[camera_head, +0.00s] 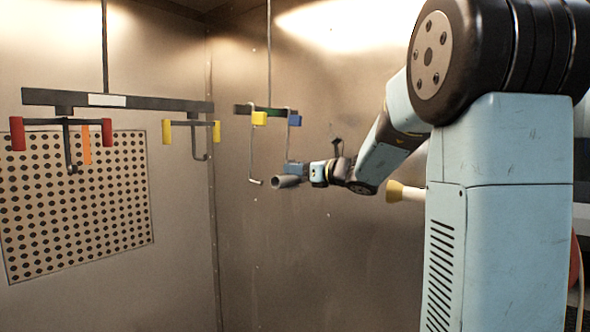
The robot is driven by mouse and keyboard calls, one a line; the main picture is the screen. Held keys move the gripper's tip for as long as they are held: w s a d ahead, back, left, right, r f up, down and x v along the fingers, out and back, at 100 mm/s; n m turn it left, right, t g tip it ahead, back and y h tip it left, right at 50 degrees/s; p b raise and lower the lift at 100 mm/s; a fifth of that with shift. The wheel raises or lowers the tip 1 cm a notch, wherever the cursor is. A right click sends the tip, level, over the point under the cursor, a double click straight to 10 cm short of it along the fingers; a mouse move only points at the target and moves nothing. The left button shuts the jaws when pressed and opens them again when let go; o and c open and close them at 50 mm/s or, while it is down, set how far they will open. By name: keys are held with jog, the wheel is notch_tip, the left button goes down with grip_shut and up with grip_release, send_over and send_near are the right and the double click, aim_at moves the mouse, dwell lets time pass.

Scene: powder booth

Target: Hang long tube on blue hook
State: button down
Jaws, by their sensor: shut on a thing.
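The long tube (286,182) is grey and points toward me, with its near end showing; most of its length is foreshortened or hidden. My gripper (301,171) is shut on it, at the end of my arm reaching in from the right. The blue hook (294,120) is a blue block at the right end of a short dark bar, with a thin wire running down from it. The wire's lower end is hidden at my gripper and the tube. I cannot tell whether tube and wire touch.
A yellow-marked hook (259,118) hangs just left of the blue one, its long wire bending at the bottom. A wider dark rack (150,104) with red, orange and yellow hooks hangs at left. A perforated panel (75,205) is on the left wall. A yellowish nozzle (397,191) sits right.

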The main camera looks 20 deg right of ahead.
jog(key=c, duration=0.6)
grip_release()
